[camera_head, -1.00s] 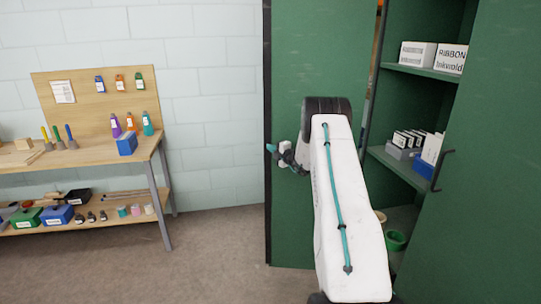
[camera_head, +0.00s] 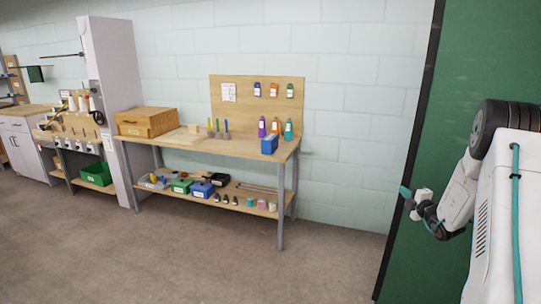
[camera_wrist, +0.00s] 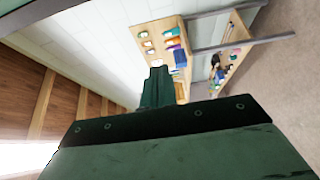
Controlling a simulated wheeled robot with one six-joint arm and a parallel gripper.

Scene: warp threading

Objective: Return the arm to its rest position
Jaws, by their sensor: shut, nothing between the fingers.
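My arm (camera_head: 457,195) is folded at the right edge of the head view, in front of the green cabinet door. Its upper part runs out of the picture. My gripper (camera_head: 404,191) points left, beside the door's free edge. It is small there, but its fingers look closed. In the wrist view my gripper (camera_wrist: 158,84) shows as a narrow dark green shape with its fingers together and nothing between them.
The green cabinet door (camera_head: 425,130) stands close behind my gripper. A wooden workbench (camera_head: 205,147) with bottles and a blue box (camera_head: 270,145) stands against the wall. A wooden case (camera_head: 146,122) and a tall white cabinet (camera_head: 110,100) are further left. The floor in front is clear.

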